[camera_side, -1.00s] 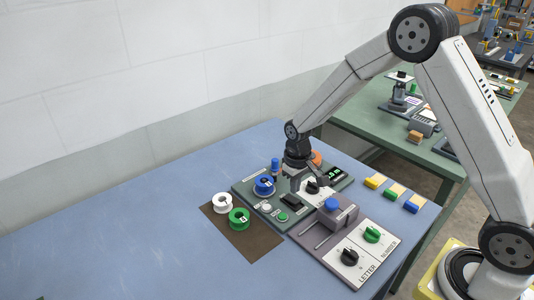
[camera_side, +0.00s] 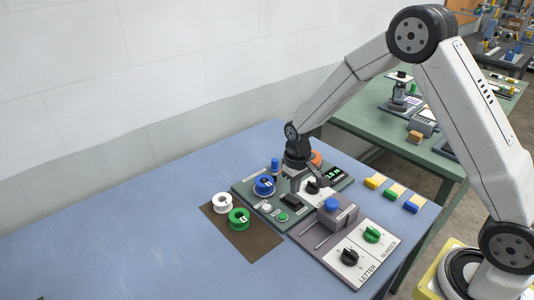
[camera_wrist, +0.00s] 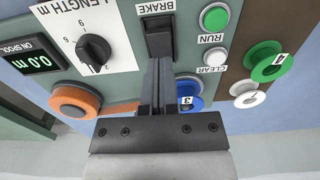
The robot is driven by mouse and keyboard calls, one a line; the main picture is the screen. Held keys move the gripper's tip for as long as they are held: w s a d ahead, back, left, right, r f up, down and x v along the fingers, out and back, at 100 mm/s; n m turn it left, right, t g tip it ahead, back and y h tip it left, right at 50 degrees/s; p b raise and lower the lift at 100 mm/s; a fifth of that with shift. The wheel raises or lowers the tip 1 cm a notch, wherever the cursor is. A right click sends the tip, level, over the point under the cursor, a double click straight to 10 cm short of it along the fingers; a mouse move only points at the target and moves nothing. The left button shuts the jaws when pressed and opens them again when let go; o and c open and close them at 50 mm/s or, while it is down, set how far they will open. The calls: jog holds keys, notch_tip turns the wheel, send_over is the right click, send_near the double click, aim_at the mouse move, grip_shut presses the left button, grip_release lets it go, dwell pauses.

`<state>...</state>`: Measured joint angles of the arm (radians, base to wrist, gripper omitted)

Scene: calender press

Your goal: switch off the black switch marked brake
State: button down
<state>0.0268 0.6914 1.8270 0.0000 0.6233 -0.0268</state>
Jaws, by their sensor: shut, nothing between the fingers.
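The black rocker switch (camera_wrist: 158,38) marked BRAKE is at the top centre of the wrist view, set in the green-grey panel (camera_wrist: 185,65). Its label lies just above it in that view. My gripper (camera_wrist: 158,62) is shut and empty. Its fingertips are at the lower edge of the switch in the wrist view and cover part of that edge; I cannot tell whether they touch it. In the side view my gripper (camera_side: 294,189) is low over the panel, just behind the switch (camera_side: 291,201). Which way the rocker is tipped is unclear.
Close around the switch are the LENGTH knob (camera_wrist: 94,48), green RUN button (camera_wrist: 215,17), white CLEAR button (camera_wrist: 215,57), blue spool (camera_wrist: 186,97) and orange disc (camera_wrist: 75,101). The display (camera_wrist: 33,58) reads 0.0 m. Blue table (camera_side: 120,220) is clear at left.

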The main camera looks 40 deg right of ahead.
aim_at(294, 200)
jog(key=shift+f, duration=1.55)
dwell(1.4)
jog(key=shift+r, duration=0.1)
jog(key=shift+r, duration=3.4)
jog(key=shift+s+r, duration=0.3)
jog(key=shift+s, duration=0.1)
jog(key=s+a+r+t, duration=0.1)
jog(key=s+r, duration=0.3)
jog(key=s, duration=1.1)
jog(key=shift+s+t, duration=0.4)
jog(key=shift+t, duration=0.4)
